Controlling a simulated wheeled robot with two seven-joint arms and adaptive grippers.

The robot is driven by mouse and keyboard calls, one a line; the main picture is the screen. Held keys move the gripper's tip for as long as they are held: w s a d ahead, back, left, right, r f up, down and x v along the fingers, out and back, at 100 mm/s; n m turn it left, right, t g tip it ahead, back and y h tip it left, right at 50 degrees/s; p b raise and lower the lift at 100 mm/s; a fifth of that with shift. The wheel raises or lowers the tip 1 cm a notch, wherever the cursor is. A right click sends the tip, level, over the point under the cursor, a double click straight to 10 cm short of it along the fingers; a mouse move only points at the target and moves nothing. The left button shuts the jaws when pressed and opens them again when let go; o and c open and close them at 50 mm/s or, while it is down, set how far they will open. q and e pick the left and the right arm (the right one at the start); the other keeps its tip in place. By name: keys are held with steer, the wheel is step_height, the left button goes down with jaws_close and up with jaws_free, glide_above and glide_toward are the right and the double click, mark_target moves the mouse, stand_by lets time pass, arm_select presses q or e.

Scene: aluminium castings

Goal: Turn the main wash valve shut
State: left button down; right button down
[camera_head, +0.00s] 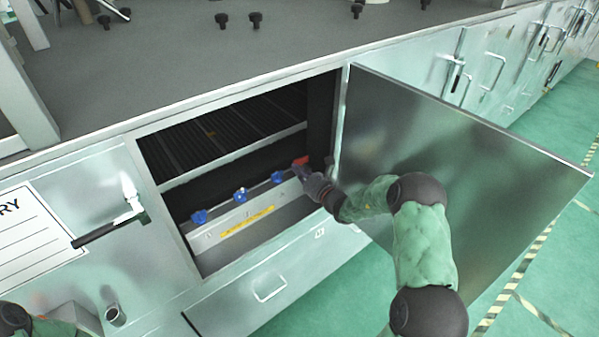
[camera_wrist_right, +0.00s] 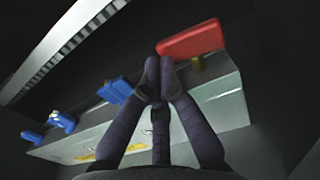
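A red valve handle (camera_head: 301,161) sits at the right end of a row of valves inside the open cabinet. In the right wrist view the red handle (camera_wrist_right: 191,41) is a flat bar lying nearly level, slightly tilted. My right gripper (camera_head: 303,172) reaches into the cabinet at this handle. In the wrist view its dark fingers (camera_wrist_right: 160,75) are drawn together, their tips just below the handle's left end. I cannot tell if they touch it. No handle shows between the fingers. Only a bit of my left arm shows at the lower left; its gripper is out of frame.
Several blue valve handles (camera_head: 240,194) line the same light panel (camera_head: 215,233), left of the red one. The cabinet door (camera_head: 450,150) stands open to the right, close behind my right forearm. A black-handled lever (camera_head: 105,232) is on the left front.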

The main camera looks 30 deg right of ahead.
steer(key=shift+w+a, duration=0.2)
steer(key=shift+w, duration=0.1)
steer(key=shift+w+a, duration=0.3)
steer(key=shift+w, duration=0.15)
steer(key=shift+s+f, duration=0.1)
stand_by(0.6)
